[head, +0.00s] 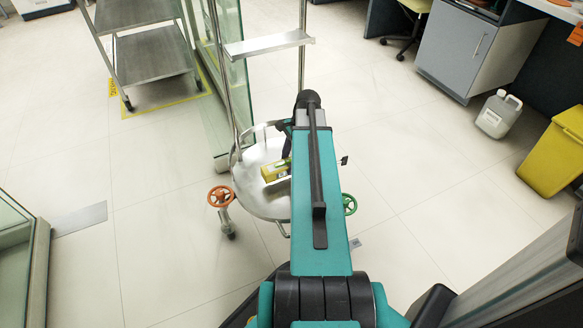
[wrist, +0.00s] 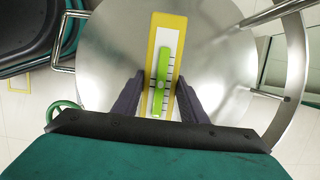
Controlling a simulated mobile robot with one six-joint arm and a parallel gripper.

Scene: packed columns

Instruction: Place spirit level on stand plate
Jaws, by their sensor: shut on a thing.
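The spirit level (wrist: 152,40) is a long yellow block with a white, tick-marked face and a bright green vial. It also shows in the head view (head: 271,174), partly hidden by my arm. My gripper (wrist: 161,79) is shut on it, with one dark finger along each long side near its lower half in the wrist view. The stand plate (wrist: 110,45) is a round, shiny metal disc beneath the level; it shows in the head view too (head: 255,201). The level lies over the disc's middle. I cannot tell whether its underside touches the plate.
The stand has metal uprights, a curved rail, an orange handwheel (head: 219,196) and a green handwheel (head: 349,204). A metal cart (head: 155,55) and glass panel stand at the back left. A jug (head: 498,114) and yellow bin (head: 556,155) stand right. Floor between is clear.

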